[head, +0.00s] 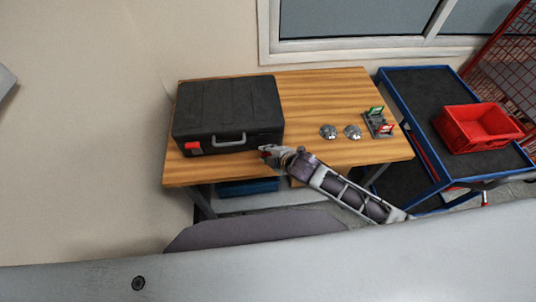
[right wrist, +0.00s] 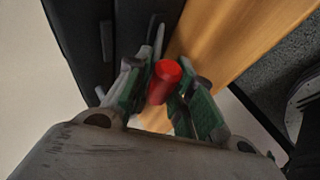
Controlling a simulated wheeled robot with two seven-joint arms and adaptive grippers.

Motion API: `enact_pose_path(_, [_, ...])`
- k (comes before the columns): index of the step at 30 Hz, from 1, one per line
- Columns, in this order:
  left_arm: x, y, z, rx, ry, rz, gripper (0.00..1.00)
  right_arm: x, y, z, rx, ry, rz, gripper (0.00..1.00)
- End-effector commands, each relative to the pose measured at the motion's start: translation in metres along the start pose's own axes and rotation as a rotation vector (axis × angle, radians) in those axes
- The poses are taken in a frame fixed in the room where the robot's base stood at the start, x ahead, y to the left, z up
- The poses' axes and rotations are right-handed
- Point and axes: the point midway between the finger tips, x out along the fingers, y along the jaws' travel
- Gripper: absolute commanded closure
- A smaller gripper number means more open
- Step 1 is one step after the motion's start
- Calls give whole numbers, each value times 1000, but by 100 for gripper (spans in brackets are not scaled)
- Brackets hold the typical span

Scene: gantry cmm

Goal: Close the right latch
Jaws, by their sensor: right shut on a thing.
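A black case (head: 228,108) with a grey front handle (head: 229,140) stands on the left part of the wooden table. A red latch (head: 194,147) shows at the left of the case's front. My right gripper (head: 271,152) is at the right end of the case's front. In the right wrist view, my right gripper (right wrist: 160,95) has its fingers on both sides of a red latch (right wrist: 164,80), shut on it, beside the case (right wrist: 95,40). The right latch is mostly hidden by the gripper in the head view. My left gripper is not in view.
Two round metal parts (head: 340,132) and a small fixture with green and red pieces (head: 379,122) sit on the right of the wooden table (head: 320,90). A blue-edged cart (head: 420,90) with a red bin (head: 478,127) stands further right.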

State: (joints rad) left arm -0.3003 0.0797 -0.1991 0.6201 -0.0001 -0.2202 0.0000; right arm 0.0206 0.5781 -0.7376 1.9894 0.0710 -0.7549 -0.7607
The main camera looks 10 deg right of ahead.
Motion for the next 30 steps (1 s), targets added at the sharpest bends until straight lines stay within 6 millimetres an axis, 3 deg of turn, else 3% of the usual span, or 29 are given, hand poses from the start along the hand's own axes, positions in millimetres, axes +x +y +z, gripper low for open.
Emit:
enact_pose_path(1, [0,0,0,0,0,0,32,1,-8,1,9,-3,-28,100])
enact_pose_path(20, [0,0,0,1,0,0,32,1,-7,0,25,-3,-62,100])
enact_pose_path(21, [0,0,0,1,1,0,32,1,-7,0,25,-3,-62,75])
enact_pose_path(25, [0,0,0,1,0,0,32,1,-5,0,24,-3,-58,58])
enact_pose_path(30, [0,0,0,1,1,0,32,0,-1,0,21,-1,-51,57])
